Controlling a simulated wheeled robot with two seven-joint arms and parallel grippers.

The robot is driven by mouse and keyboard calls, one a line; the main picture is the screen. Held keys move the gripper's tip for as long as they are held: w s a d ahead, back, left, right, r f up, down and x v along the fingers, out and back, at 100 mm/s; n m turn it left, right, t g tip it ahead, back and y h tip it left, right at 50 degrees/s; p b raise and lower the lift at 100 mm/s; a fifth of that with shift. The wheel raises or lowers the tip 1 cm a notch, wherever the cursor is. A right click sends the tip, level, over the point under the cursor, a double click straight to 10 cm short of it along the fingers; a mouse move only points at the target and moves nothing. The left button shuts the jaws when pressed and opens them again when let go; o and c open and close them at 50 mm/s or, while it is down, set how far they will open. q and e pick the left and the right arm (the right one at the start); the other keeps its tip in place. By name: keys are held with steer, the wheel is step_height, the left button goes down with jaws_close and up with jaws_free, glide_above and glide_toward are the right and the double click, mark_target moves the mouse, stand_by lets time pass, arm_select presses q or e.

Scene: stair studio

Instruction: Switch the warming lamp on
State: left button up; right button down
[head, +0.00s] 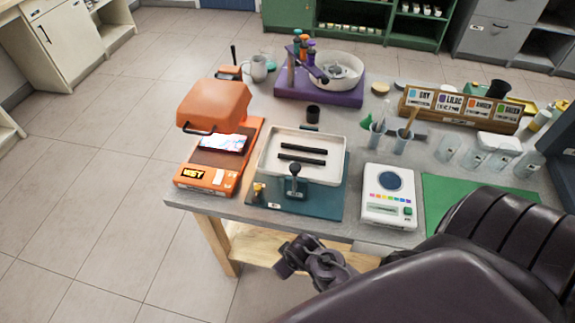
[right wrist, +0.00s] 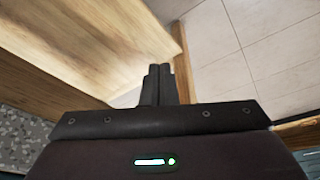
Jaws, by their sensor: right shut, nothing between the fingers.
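An orange hooded device (head: 213,105) stands at the left end of the table and looks like the warming lamp. Its hood is raised over a bright white and bluish patch, and its front carries a dark label with yellow letters. I cannot tell which part is its switch. My right gripper (head: 285,262) is in front of the table's front edge, to the right of and nearer than the orange device, apart from it. In the right wrist view its fingers (right wrist: 159,84) are together and empty, facing wood and floor tiles. My left gripper is not in view.
A white tray on a teal base (head: 330,200) stands right of the orange device, then a white scale-like device (head: 390,213) and a green mat (head: 470,200). A purple base with a bowl (head: 318,93) and a mug (head: 258,69) stand behind. Floor at left is clear.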

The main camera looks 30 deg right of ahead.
steer(key=shift+s+f, duration=0.15)
steer(key=shift+f, duration=0.6)
steer(key=s+d+f+g+b, duration=0.2)
steer(key=s+f, duration=2.1)
steer(key=f, duration=0.2)
steer(key=shift+s+d+f, duration=0.15)
steer(key=shift+d, duration=0.05)
